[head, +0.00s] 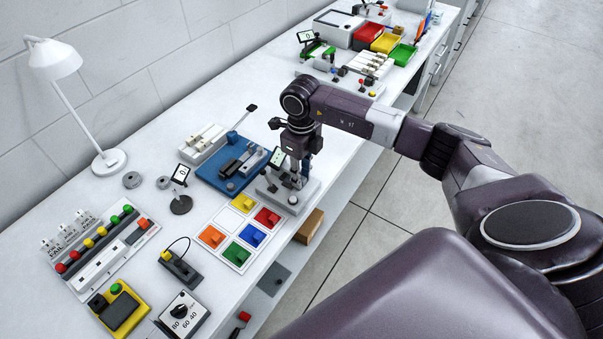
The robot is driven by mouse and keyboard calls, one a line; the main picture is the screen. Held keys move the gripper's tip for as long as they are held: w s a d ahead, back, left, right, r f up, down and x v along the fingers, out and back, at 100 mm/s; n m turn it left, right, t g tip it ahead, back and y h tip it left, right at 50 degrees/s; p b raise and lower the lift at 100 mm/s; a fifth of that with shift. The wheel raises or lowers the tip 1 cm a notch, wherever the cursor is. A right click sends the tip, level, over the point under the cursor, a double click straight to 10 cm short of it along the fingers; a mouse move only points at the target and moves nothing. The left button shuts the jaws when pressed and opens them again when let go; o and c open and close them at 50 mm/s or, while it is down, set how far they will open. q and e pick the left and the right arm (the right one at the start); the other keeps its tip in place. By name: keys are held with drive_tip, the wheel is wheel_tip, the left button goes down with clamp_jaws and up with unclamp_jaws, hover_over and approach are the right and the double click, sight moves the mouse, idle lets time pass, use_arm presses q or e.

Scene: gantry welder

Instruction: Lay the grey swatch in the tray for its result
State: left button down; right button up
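My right gripper (297,172) points down over a small grey bench device (287,195) at the table's right edge. Its fingertips are partly hidden by the device's parts, so I cannot tell its opening or whether it holds anything. I cannot clearly pick out the grey swatch. At the far end stand a red tray (368,36), a yellow tray (386,43) and a green tray (402,54). They are well beyond my gripper. My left gripper is not in view.
A blue fixture (214,172) stands left of my gripper. A board of coloured blocks (222,258) lies nearer. A white lamp (53,60), a button rack (95,245) and a dial box (184,312) stand along the left and front. A grey plate (273,280) shows below the tabletop.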

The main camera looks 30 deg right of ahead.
clamp_jaws()
drive_tip(key=shift+s+d+r+p, duration=0.1)
drive_tip(key=shift+s+d+p, duration=0.15)
drive_tip(key=shift+s, duration=0.35)
drive_tip(key=shift+s+d+p, duration=0.2)
drive_tip(key=shift+s+d, duration=0.05)
drive_tip(key=shift+s, duration=0.3)
drive_tip(key=shift+s+d+r+p, duration=0.1)
drive_tip(key=shift+s+d+p, duration=0.15)
drive_tip(key=shift+s, duration=0.5)
drive_tip(key=shift+s+d+f+p, duration=0.1)
drive_tip(key=shift+s+d, duration=0.25)
drive_tip(key=shift+s, duration=0.35)
drive_tip(key=shift+s+d+r+p, duration=0.1)
drive_tip(key=shift+s+d+p, duration=0.15)
drive_tip(key=shift+s, duration=0.5)
wheel_tip(320, 180, up, 6)
drive_tip(key=p, duration=0.3)
drive_tip(key=shift+r, duration=0.25)
